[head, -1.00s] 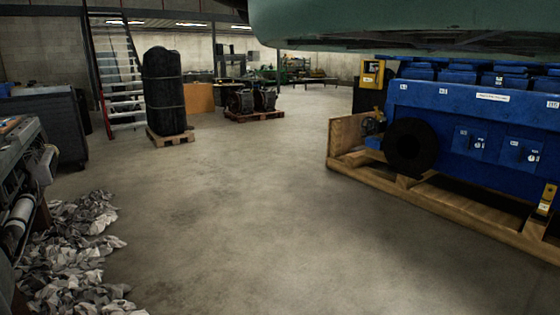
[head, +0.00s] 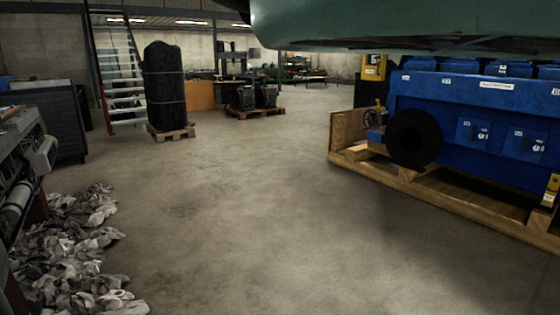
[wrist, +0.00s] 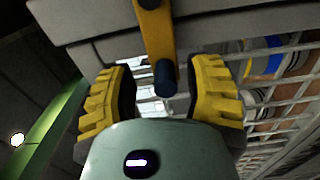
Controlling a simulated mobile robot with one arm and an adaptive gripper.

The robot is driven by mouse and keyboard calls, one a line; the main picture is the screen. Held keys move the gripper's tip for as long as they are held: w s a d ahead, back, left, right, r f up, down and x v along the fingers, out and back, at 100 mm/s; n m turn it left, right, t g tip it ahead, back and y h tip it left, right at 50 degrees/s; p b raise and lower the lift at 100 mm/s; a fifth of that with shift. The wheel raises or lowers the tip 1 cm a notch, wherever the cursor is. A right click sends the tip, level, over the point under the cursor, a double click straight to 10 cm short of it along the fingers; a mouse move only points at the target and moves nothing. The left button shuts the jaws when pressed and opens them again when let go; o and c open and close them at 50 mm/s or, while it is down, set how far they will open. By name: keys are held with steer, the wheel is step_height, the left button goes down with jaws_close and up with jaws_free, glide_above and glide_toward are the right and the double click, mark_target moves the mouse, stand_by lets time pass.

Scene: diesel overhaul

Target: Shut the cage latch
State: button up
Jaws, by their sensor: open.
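In the wrist view the cage latch is a yellow lever (wrist: 156,35) with a dark blue knob (wrist: 166,78) at its end. It hangs in front of a grey frame bar (wrist: 105,47) of the cage. My gripper (wrist: 161,72) is open, with one yellow-padded finger on each side of the lever and knob. A gap shows on both sides, so neither finger clearly touches it. The cage's pale wire mesh (wrist: 285,95) is at the right. The head view shows neither the cage latch nor my gripper.
Behind the mesh are several coloured round items (wrist: 272,55). In the head view a blue engine (head: 470,130) sits on a wooden skid (head: 440,196) at right. Crumpled rags (head: 75,245) lie by a workbench (head: 22,150) at left. The middle floor is clear.

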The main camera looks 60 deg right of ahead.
steer(key=v, duration=0.7)
steer(key=shift+p, duration=0.45)
